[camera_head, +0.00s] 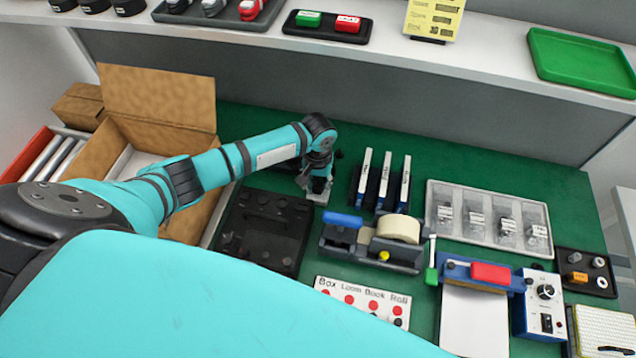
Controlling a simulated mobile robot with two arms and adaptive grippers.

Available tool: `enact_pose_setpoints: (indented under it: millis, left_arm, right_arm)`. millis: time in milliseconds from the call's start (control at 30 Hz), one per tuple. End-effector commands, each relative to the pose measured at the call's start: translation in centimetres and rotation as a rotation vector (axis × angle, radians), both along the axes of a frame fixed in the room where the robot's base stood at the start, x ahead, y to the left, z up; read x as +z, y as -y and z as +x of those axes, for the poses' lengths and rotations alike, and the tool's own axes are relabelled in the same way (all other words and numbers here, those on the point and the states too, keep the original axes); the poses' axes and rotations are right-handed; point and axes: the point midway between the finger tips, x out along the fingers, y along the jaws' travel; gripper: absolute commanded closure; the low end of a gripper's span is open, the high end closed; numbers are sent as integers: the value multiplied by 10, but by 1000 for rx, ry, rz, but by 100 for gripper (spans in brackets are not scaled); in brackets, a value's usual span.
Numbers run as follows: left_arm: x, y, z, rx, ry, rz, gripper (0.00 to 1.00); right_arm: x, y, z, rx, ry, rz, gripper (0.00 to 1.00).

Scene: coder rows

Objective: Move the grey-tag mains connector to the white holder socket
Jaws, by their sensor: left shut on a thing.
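My left gripper (318,186) points down at the middle of the green table, just right of a black tray (227,247) that holds several dark pieces. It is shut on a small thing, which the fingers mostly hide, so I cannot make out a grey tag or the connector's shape. A pale grey-white piece shows right at the fingertips; I cannot tell whether it is the white holder socket or part of what I hold. My right gripper is not in view.
An open cardboard box (160,95) stands left. Right of my gripper stand white-and-dark upright binders (383,180), a tape dispenser (400,230) and a clear-compartment tray (488,240). A black tray (600,286) lies far right. A shelf (330,55) runs along the back. My teal arm covers the front.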

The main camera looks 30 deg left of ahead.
Motion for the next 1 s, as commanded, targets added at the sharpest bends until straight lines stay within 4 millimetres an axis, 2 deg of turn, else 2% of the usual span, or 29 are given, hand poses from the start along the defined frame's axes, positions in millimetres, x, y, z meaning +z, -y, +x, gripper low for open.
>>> enact_pose_setpoints:
  millis: [233,700,733,900,1000]
  left_arm:
    - [-1,1,-1,-1,-2,-1,100]
    - [-5,0,0,0,0,0,100]
    - [-5,0,0,0,0,0,72]
    - [-5,0,0,0,-1,0,50]
    - [-5,0,0,0,-1,0,47]
  right_arm:
    - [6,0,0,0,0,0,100]
    - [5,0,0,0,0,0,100]
    - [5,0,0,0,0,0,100]
    - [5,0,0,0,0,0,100]
    - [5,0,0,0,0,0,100]
